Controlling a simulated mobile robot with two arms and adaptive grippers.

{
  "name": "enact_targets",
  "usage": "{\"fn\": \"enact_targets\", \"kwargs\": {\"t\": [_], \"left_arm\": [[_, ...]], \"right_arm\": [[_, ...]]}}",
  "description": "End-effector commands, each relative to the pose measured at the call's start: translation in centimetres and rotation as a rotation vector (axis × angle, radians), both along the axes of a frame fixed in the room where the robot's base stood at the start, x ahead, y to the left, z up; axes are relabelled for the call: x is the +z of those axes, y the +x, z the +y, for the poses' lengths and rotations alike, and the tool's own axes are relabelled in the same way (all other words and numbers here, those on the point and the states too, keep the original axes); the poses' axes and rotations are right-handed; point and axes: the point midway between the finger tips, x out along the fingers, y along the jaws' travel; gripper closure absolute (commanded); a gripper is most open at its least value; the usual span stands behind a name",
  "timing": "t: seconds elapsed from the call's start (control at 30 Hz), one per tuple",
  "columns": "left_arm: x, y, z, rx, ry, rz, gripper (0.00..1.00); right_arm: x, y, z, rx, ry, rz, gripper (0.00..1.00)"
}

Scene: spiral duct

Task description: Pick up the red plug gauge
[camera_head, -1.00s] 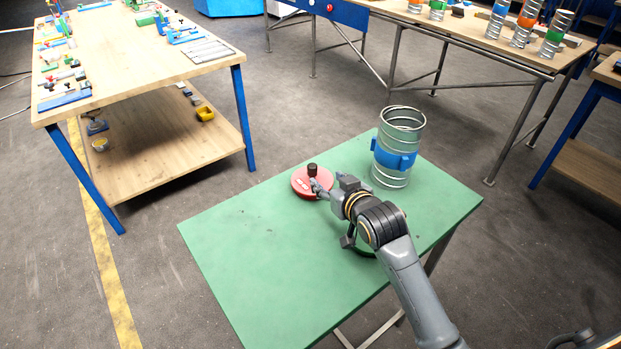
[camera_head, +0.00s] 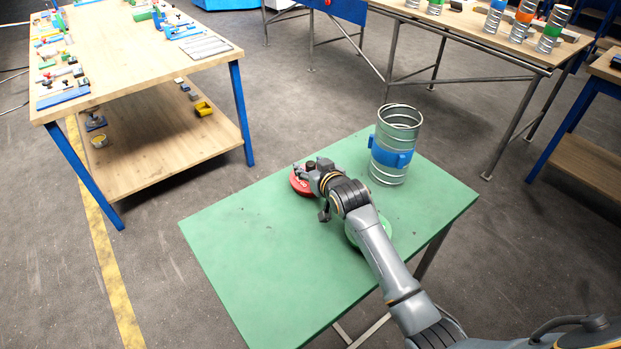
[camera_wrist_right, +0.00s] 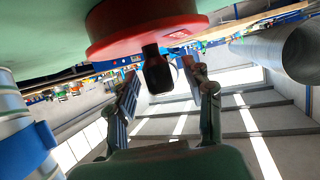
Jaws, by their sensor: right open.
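The red plug gauge (camera_head: 299,184) is a red disc with a black knob (camera_head: 310,164), lying near the far left edge of the green table (camera_head: 250,240). In the right wrist view the red disc (camera_wrist_right: 110,25) is at the top and its black knob (camera_wrist_right: 157,72) points down. My right gripper (camera_head: 312,171) is at the gauge and covers part of it in the head view. In the wrist view my open right gripper (camera_wrist_right: 164,85) has one finger on each side of the knob, with gaps visible. My left gripper is not in view.
A metal spiral duct with a blue band (camera_head: 392,158) stands upright on the table, right of my arm. A green disc (camera_head: 352,230) lies partly under my right forearm. The table's front left is clear. A wooden workbench (camera_head: 140,60) with tools stands at the left.

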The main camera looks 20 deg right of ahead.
Motion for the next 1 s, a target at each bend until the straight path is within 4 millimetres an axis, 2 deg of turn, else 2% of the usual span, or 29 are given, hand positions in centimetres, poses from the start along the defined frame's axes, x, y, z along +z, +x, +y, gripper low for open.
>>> {"fn": "enact_targets", "kwargs": {"t": [0.13,0.3,0.4,0.83,1.0], "left_arm": [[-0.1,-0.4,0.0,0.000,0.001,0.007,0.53],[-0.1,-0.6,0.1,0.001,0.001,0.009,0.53],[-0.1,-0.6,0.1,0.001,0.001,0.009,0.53],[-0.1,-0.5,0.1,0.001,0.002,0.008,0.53],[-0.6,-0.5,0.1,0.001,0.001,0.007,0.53]], "right_arm": [[0.0,0.0,0.0,0.000,0.000,0.000,0.48],[0.0,0.0,0.0,0.000,0.000,0.000,0.83],[0.0,0.0,0.0,0.000,0.000,0.000,1.00],[0.2,0.0,0.0,0.000,0.000,-0.003,1.00],[1.2,0.1,0.0,0.000,0.001,-0.006,1.00]]}}
